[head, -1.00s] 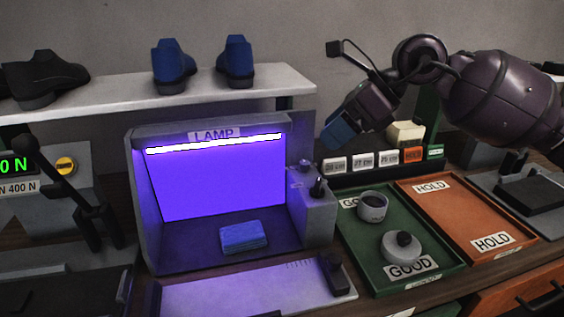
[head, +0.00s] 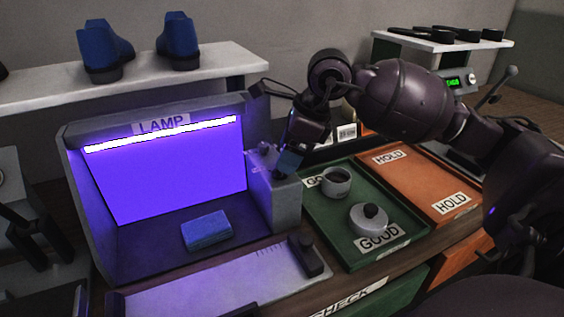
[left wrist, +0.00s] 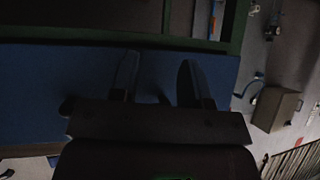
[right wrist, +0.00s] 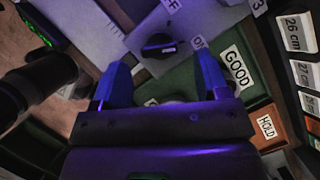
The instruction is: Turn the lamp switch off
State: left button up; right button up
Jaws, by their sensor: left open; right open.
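The lamp box (head: 85,190) stands left of centre in the head view, its tube (head: 160,134) lit and its inside glowing violet. A grey switch housing (head: 285,205) is on its right side. In the right wrist view the dark switch knob (right wrist: 158,45) sits on a grey plate between OFF and ON labels. My right gripper (head: 290,160) is open and empty above the housing, partly hiding its top. In the right wrist view its blue fingers (right wrist: 162,80) lie either side of the knob's line, apparently short of it. My left gripper (left wrist: 157,78) is open and empty, outside the head view.
A blue block (head: 206,231) lies in the lamp box. The green GOOD tray (head: 335,225) with a cup and a round knobbed piece, and the orange HOLD tray (head: 425,185), are to the right. A shelf (head: 215,68) with blue shoes is behind.

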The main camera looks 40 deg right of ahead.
jog(key=shift+x, duration=1.3)
jog(key=c, duration=0.9)
